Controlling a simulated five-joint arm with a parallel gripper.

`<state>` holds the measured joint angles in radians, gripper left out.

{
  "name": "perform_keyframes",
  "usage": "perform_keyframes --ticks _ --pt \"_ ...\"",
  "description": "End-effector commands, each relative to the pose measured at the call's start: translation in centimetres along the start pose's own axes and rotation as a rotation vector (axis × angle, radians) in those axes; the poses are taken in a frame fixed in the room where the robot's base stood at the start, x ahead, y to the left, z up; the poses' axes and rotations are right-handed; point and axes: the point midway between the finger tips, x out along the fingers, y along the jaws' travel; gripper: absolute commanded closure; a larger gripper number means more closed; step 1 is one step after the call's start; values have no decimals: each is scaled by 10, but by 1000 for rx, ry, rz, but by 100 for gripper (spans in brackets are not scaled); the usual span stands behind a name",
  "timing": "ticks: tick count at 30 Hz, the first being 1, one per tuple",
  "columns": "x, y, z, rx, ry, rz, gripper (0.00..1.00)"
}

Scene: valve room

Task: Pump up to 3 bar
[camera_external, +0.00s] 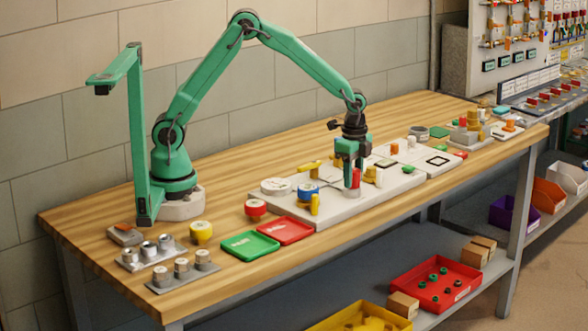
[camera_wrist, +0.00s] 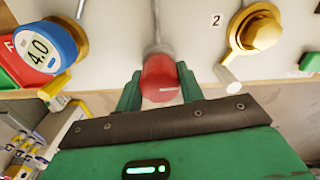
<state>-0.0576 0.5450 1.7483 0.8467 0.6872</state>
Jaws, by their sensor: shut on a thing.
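My gripper (camera_external: 353,165) is shut on a red handle (camera_external: 355,178) that stands on the white board (camera_external: 402,184). In the wrist view the red handle (camera_wrist: 159,78) sits between the green fingers, at the end of a grey rod. A blue-rimmed gauge (camera_external: 308,190) is left of it on the board; in the wrist view this gauge (camera_wrist: 42,48) reads 4.0. A yellow round valve part (camera_wrist: 258,30) with a pale lever is beside the number 2. The body under the red handle is partly hidden by my gripper.
A white round dial (camera_external: 275,186) and a yellow lever (camera_external: 310,167) are near the gauge. A green tray (camera_external: 249,245) and a red tray (camera_external: 285,231) lie at the board's left end. The back of the wooden table is clear.

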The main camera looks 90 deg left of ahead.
Motion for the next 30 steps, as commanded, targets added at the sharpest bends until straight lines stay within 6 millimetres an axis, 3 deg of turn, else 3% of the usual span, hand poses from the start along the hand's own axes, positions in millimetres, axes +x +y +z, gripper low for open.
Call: perform_keyframes --ticks 8,9,12,23,30 --pt "-2 0 -2 1 4 -3 85" --pt "-2 0 -2 1 3 -3 55" --pt "-1 0 -1 0 3 -2 40" --pt "-3 0 0 -1 1 -1 40" --pt "-22 0 -1 -1 3 -3 40"
